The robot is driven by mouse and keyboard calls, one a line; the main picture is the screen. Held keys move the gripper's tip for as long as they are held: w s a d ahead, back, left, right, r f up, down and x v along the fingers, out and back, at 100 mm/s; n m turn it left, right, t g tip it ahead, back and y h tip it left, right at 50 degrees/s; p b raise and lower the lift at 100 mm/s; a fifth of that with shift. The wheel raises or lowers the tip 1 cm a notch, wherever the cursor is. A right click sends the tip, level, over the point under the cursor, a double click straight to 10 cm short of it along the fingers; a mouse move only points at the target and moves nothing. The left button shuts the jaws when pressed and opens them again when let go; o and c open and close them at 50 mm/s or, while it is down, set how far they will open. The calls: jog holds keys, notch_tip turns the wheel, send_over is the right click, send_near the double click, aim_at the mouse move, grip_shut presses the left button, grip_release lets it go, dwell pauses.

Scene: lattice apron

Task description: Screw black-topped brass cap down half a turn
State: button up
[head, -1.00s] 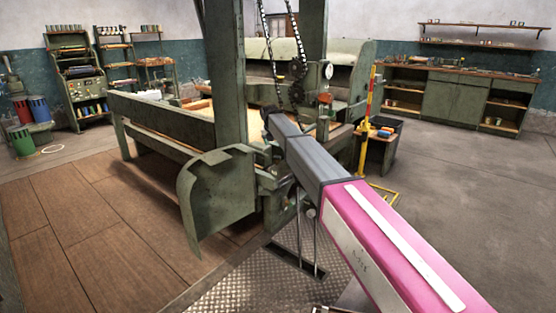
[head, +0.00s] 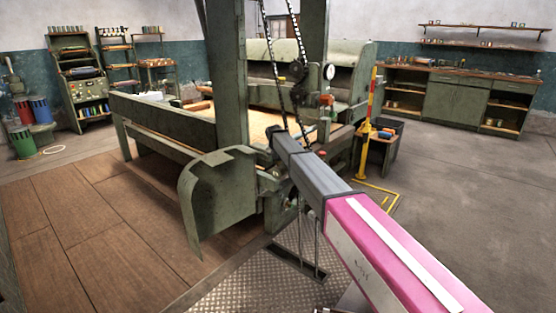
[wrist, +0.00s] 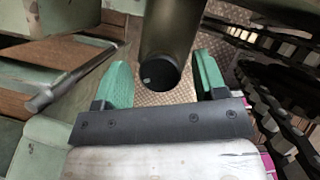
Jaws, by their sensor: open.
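In the wrist view, my gripper (wrist: 162,66) is open, with one green finger on each side of a dark, brownish cylinder. The cylinder ends in a round black top (wrist: 159,76) with a small white mark near its edge; it appears to be the black-topped brass cap. A gap shows between the cylinder and each finger, and the fingers do not look closed on it. In the head view, my grey and pink arm reaches to the machine (head: 231,80). I cannot make out the cap or my fingers there.
Black chain (wrist: 280,110) runs close by on the right in the wrist view. In the head view, chains hang above the arm's end beside a dial gauge (head: 328,72). A yellow-and-red post (head: 368,110) and a dark bin stand to the right. Open floor lies right.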

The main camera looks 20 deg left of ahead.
jog(key=c, duration=0.9)
jog(key=shift+m, duration=0.3)
jog(key=m+h, duration=0.1)
jog(key=m, duration=0.2)
jog(key=shift+w+a, duration=0.1)
jog(key=m+h, duration=0.1)
jog(key=m, duration=0.3)
jog(key=shift+g+h, duration=0.4)
jog(key=m+g, duration=0.1)
jog(key=m, duration=0.2)
jog(key=m+g+h, duration=0.1)
jog(key=m, duration=0.2)
jog(key=shift+a, duration=0.1)
jog(key=shift+m, duration=0.4)
jog(key=shift+h, duration=0.3)
